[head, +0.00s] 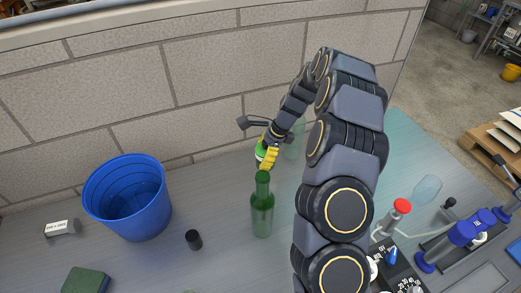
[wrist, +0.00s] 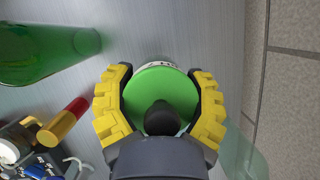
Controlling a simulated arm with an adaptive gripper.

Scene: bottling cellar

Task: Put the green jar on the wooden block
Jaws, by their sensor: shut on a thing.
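My gripper (wrist: 160,100) has its yellow fingers closed around both sides of the green jar (wrist: 155,82), which shows a round green top and a whitish band at its far edge. A dark rounded shape covers part of the top. In the head view my gripper (head: 268,156) is behind the green bottle, near the wall, and only a sliver of the jar (head: 260,152) shows beside the fingers. I cannot tell whether the jar touches the table. I cannot make out a wooden block on the table in either view.
A green bottle (head: 262,212) stands just in front of my gripper. A clear bottle (head: 294,143) is close behind it. A blue bucket (head: 128,205), a small black cylinder (head: 194,239) and a green box (head: 86,281) are to the left. Bottling equipment (head: 455,245) crowds the right.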

